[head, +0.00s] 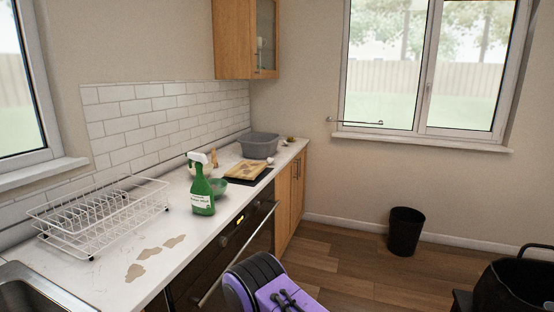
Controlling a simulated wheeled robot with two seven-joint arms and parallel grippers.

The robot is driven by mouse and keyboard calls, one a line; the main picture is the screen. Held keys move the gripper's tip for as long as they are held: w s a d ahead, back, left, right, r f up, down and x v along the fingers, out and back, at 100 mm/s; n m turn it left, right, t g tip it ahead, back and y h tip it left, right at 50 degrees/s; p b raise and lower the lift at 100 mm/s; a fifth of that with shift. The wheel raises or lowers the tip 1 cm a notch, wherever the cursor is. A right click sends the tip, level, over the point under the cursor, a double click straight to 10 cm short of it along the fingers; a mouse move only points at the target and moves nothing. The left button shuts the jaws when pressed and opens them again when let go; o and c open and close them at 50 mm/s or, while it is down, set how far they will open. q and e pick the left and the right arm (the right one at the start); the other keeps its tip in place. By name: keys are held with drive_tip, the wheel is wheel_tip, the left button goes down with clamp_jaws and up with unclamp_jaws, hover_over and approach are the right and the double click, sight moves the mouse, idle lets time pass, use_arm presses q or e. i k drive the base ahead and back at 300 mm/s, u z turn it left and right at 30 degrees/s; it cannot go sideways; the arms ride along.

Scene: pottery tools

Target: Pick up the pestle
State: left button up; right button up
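I cannot make out a pestle for certain. A small upright tan piece (213,157) shows behind the green spray bottle (202,190) on the counter; it is too small and partly hidden to identify. Neither of my grippers is in the head view.
A white dish rack (100,212) stands on the counter (190,262) near brown stains (150,254). Beyond the bottle are a green bowl (217,186), a wooden board (245,170) and a grey tub (260,145). A purple-black object (270,288) stands before the oven; a black bin (405,232) is on the floor.

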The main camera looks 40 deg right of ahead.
sight(214, 161)
drive_tip(key=z, duration=1.4)
drive_tip(key=i, duration=0.45)
drive_tip(key=z, duration=1.05)
drive_tip(key=i, duration=0.8)
drive_tip(key=z, duration=0.3)
